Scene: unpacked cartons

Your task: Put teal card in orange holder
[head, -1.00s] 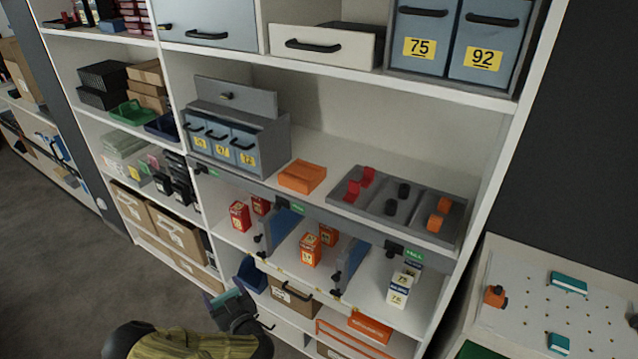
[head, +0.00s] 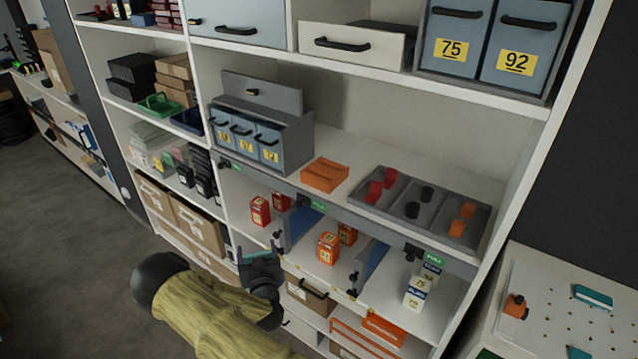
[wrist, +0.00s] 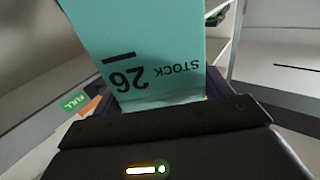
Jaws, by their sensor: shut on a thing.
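The teal card (wrist: 150,35) fills the upper middle of the wrist view and reads "STOCK 26" upside down. My gripper (wrist: 165,105) is shut on its lower end. In the head view the teal card (head: 256,254) is a thin strip at the tip of my gripper (head: 260,264), in front of the shelf holding the small boxes. The orange holder (head: 325,175) is a low block on the shelf above, right of the blue drawer unit. The gripper is lower than the holder and to its left, apart from it.
A grey tray (head: 385,205) with red, black and orange pieces stands right of the holder. The blue drawer unit (head: 258,145) stands at its left. Green "FULL" labels (head: 433,259) mark the shelf edge. Blue dividers (head: 372,268) and small orange boxes (head: 328,248) sit below.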

